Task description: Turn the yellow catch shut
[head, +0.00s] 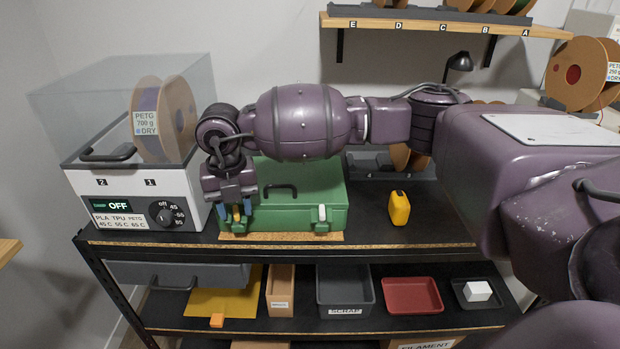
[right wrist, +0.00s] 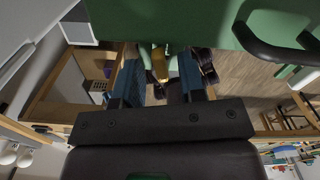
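The green case (head: 300,190) stands shut on the top shelf, its dark handle (head: 280,188) on the lid. The yellow catch (right wrist: 159,66) is on the left of its front; in the head view my right gripper mostly hides it. My right gripper (head: 236,213) points down in front of that corner. In the right wrist view its two blue fingers (right wrist: 160,74) stand apart, one on each side of the yellow catch, with gaps visible. Pale parts flank the catch. Whether it is turned is hard to tell. My left gripper is not in view.
A pale catch (head: 322,213) is on the case's front right. A filament dryer (head: 125,205) stands close on the left. Trays and bins fill the lower shelf.

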